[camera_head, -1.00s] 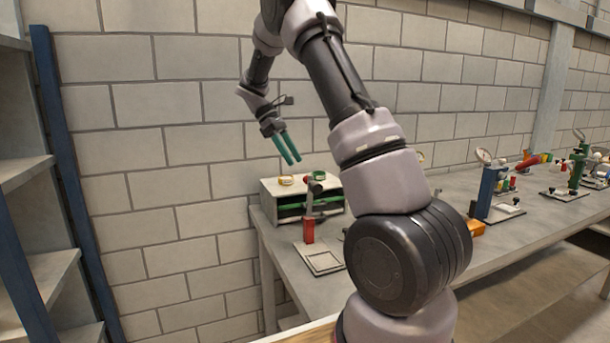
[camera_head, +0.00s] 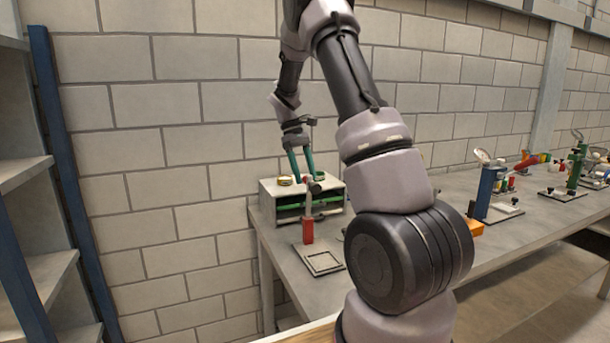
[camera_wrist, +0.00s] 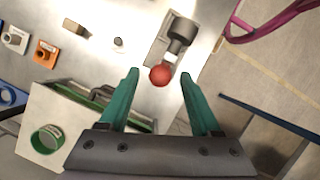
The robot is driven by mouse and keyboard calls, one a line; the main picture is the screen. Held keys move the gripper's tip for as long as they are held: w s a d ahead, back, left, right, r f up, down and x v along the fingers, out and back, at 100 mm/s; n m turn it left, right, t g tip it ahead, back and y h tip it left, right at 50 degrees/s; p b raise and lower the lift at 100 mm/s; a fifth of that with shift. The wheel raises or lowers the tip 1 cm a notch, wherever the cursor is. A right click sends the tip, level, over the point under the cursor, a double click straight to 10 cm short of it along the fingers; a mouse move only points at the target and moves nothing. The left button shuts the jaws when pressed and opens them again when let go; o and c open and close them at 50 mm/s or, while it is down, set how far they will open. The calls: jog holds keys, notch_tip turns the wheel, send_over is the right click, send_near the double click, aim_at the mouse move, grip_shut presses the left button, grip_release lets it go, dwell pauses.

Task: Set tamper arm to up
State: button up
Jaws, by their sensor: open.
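The tamper stands on the bench near its left end. In the head view it has a red block (camera_head: 308,231) low on a grey upright (camera_head: 309,203), a dark head near the top and a flat frame-like plate (camera_head: 323,261) at its foot. In the wrist view a red ball knob (camera_wrist: 160,76) shows beside a dark cylinder (camera_wrist: 181,35). My gripper (camera_head: 304,177) is open, its green fingers pointing down just above and behind the tamper's top. In the wrist view the knob appears between the fingertips; whether they are level with it I cannot tell.
A blue upright device (camera_head: 487,190) and several others stand farther right. A shelf rack (camera_head: 25,172) is at left.

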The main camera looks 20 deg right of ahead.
jog(key=shift+s+f, duration=0.1)
jog(key=shift+f, duration=0.15)
grip_shut()
dwell(1.4)
